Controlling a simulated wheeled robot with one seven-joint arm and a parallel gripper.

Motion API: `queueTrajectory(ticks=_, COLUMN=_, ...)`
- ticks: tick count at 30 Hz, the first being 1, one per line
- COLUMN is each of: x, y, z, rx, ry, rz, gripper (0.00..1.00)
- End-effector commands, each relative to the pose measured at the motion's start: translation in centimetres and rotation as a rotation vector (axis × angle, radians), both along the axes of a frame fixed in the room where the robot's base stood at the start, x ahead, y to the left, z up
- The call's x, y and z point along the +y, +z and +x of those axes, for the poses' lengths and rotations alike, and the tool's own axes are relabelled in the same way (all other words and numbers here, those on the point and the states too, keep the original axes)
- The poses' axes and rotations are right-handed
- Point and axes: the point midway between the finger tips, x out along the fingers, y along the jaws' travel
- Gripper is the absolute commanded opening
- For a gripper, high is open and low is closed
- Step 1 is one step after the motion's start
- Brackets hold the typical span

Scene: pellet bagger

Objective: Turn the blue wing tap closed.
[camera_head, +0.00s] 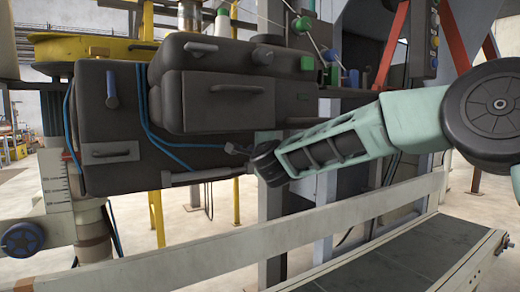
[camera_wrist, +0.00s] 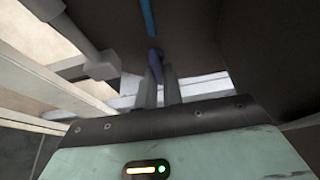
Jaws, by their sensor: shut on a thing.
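My gripper (camera_head: 234,149) is at the lower right of the dark machine housing (camera_head: 140,150), in front of its underside edge. In the wrist view its two narrow fingers (camera_wrist: 160,85) are close together, shut on a small dark-blue piece (camera_wrist: 154,60) that looks like the blue wing tap. The piece sits just below the end of a blue strip or hose (camera_wrist: 147,17). The fingers cover part of the tap, so its exact angle cannot be told. In the head view the tap is too small or hidden to make out.
Blue hoses (camera_head: 146,110) run down the housing. A grey bar handle (camera_head: 195,176) lies left of my gripper. A pale rail (camera_head: 300,232) and a conveyor (camera_head: 420,255) run below my arm. A blue handwheel (camera_head: 22,239) is at the far left.

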Motion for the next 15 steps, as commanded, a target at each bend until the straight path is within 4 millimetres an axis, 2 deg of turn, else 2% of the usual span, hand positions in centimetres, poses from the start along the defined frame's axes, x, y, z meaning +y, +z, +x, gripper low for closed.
queueTrajectory(ticks=8, x=0.48, y=-0.24, z=-0.26, rx=0.006, ry=0.011, rz=0.002, gripper=0.0)
queueTrajectory(ticks=9, x=0.49, y=-0.24, z=-0.26, rx=0.006, ry=0.011, rz=0.002, gripper=0.17)
queueTrajectory(ticks=11, x=0.47, y=-0.21, z=-0.25, rx=0.005, ry=0.01, rz=0.001, gripper=0.3)
queueTrajectory(ticks=15, x=0.3, y=-0.11, z=-0.16, rx=0.003, ry=0.006, rz=0.0, gripper=0.3)
